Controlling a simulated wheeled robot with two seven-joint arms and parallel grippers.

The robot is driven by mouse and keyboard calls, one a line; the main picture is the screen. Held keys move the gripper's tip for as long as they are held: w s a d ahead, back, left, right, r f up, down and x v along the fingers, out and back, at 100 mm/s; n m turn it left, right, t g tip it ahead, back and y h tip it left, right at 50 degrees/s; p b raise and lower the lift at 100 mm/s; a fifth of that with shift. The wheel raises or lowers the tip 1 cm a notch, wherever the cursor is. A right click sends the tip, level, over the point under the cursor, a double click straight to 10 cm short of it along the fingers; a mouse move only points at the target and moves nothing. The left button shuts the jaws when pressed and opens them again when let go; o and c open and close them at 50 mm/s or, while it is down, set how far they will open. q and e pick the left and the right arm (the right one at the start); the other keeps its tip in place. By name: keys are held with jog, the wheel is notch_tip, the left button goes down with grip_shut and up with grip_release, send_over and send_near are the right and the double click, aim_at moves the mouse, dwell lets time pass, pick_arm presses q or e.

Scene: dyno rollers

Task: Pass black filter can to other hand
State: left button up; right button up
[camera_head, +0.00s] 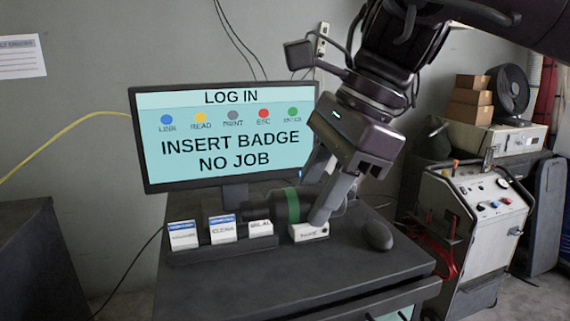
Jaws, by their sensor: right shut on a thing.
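The black filter can (267,207), a dark cylinder with a green band (292,205), lies on its side on or just above the desk, below the monitor. My right gripper (320,217) reaches down from the upper right and is shut on the can. Its near finger crosses in front of the can, right of the green band. The far finger is hidden, and so is part of the can's right end. My left gripper is not in view.
The desk top (330,270) is clear in front. A small white box (309,232) sits by the near fingertip. A mouse (378,236) lies at right. The monitor (230,135) stands behind. A white cart (470,230) is beyond.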

jog(key=w+d+r+m+t, duration=0.1)
jog(key=w+d+r+m, duration=0.1)
jog(key=d, duration=0.6)
jog(key=w+d+r+m, duration=0.1)
jog(key=w+d, duration=0.1)
jog(key=d, duration=0.5)
notch_tip(320, 180, down, 18)
jog(key=w+d+m+h, duration=0.1)
jog(key=m+h, duration=0.4)
jog(key=m, duration=0.9)
jog(key=w+d+m+h, duration=0.2)
jog(key=m+h, duration=0.3)
jog(key=m, duration=1)
jog(key=s+d+f+m+g+y, duration=0.1)
jog(key=s+f+m+g+y, duration=0.15)
jog(key=f+m, duration=0.55)
jog(key=s+d+f+m+g+y, duration=0.1)
jog(key=s+d+f+m+y, duration=0.15)
jog(key=m, duration=0.85)
jog(key=s+f+m+g+y, duration=0.1)
jog(key=f+m+g+y, duration=0.15)
jog(key=f+m, duration=0.6)
jog(key=a+r+n, duration=0.1)
jog(key=a+r, duration=0.1)
jog(key=a, duration=0.4)
jog(key=shift+n, duration=0.35)
